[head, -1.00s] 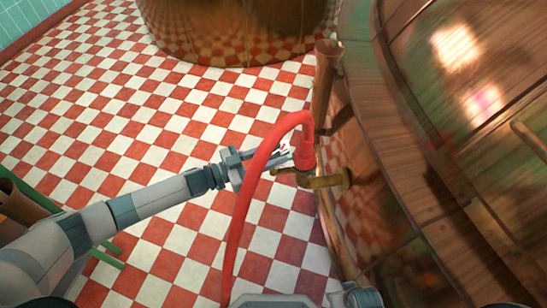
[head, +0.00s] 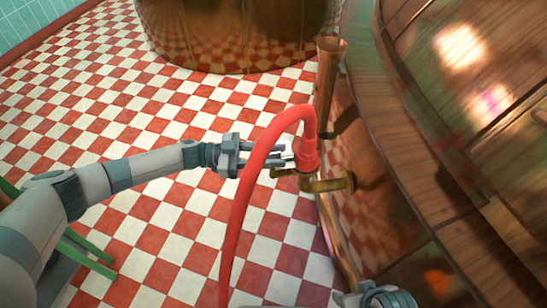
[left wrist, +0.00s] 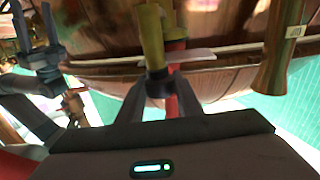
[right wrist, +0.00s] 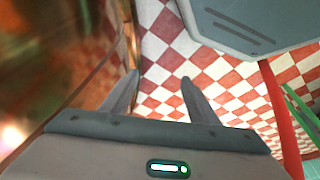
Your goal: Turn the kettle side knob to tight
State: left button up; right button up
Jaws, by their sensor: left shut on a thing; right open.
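The copper kettle (head: 440,130) fills the right of the head view. A brass fitting (head: 328,184) sticks out of its side, with a red hose (head: 243,200) ending in a collar just above it. My left gripper (head: 288,156) reaches in behind the hose to this fitting. In the left wrist view its fingers close on a small dark knob (left wrist: 156,82) at the end of a brass stem (left wrist: 151,38). The knob is mostly hidden in the head view; its setting cannot be read. My right gripper (right wrist: 160,92) is open and empty, low beside the kettle.
A copper pipe with a flared top (head: 328,75) stands upright against the kettle, just behind the fitting. A second copper kettle (head: 240,35) stands at the back. Green legs (head: 88,250) show at the lower left.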

pick_arm(q)
jog(key=shift+g, duration=0.3)
pick_arm(e)
jog(key=shift+w+a, duration=0.4)
jog(key=shift+a, duration=0.1)
pick_arm(q)
jog(key=o, duration=1)
jog(key=shift+o, duration=0.2)
jog(key=shift+a, duration=0.15)
jog(key=shift+w+a+b, duration=0.1)
jog(key=shift+a+b, duration=0.2)
jog(key=shift+a, duration=0.3)
jog(key=a+b, duration=0.1)
jog(key=a, duration=1.5)
jog(key=shift+w+b, duration=0.25)
jog(key=shift+b, duration=0.1)
pick_arm(e)
jog(key=shift+w+a+t+y, duration=0.3)
jog(key=shift+w+a+t, duration=0.15)
jog(key=shift+a, duration=0.2)
jog(key=shift+w+a+t+y, duration=0.35)
jog(key=shift+a+t, duration=0.1)
jog(key=shift+a, duration=0.15)
